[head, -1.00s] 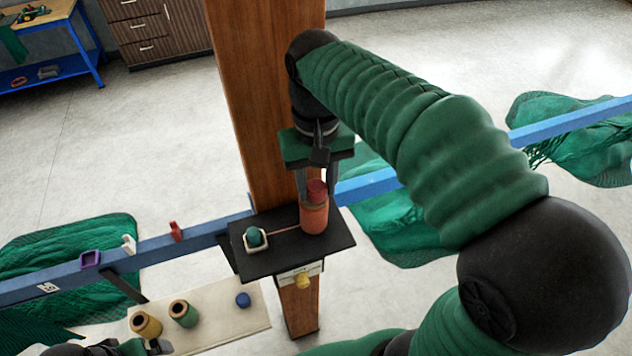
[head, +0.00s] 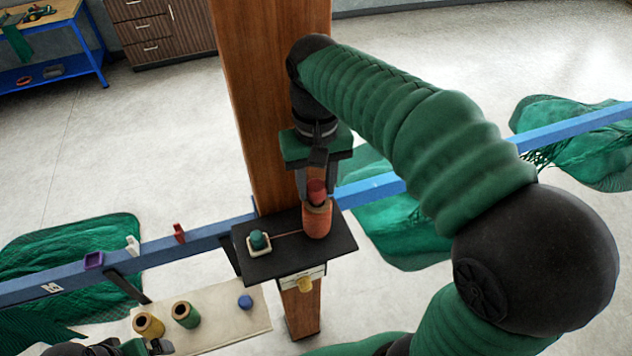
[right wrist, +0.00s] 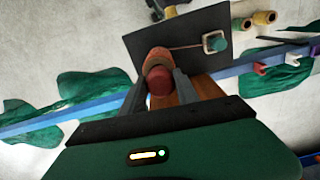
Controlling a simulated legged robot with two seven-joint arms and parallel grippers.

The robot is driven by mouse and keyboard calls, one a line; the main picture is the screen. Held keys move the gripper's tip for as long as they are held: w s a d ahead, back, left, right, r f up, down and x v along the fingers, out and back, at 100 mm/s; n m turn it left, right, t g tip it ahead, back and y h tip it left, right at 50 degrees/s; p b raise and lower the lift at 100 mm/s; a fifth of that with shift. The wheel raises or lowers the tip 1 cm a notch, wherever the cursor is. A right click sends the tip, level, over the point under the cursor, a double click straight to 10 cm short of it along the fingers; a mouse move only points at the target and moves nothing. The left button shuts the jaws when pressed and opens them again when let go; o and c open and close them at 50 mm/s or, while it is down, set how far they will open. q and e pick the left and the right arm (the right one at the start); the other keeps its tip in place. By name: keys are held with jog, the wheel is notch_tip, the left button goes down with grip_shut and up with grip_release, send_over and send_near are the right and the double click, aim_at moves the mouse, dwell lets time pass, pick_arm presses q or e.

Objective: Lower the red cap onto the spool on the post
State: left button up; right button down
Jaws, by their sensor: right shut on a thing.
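The red cap (head: 317,189) is between the fingers of my right gripper (head: 316,186), which is shut on it. The cap is at the top end of the orange spool (head: 317,222), which stands upright on a black shelf (head: 277,265) on the wooden post (head: 270,100). In the right wrist view the cap (right wrist: 160,84) overlaps the near end of the spool (right wrist: 157,60), between both fingers. I cannot tell whether cap and spool touch. Part of my left gripper (head: 158,346) shows at the lower left; its jaws are unclear.
A teal spool (head: 257,240) sits in a white square holder on the shelf, with an orange strand toward the orange spool. A blue rail (head: 190,248) passes the post. Below, a pale board (head: 215,308) carries yellow and green spools and a blue cap (head: 245,301).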

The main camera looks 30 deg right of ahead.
jog(key=shift+f+b, duration=0.3)
jog(key=shift+f, duration=0.3)
jog(key=c, duration=0.8)
grip_release()
jog(key=shift+c, duration=0.2)
jog(key=shift+r, duration=0.1)
jog(key=shift+r, duration=0.35)
notch_tip(320, 180, up, 16)
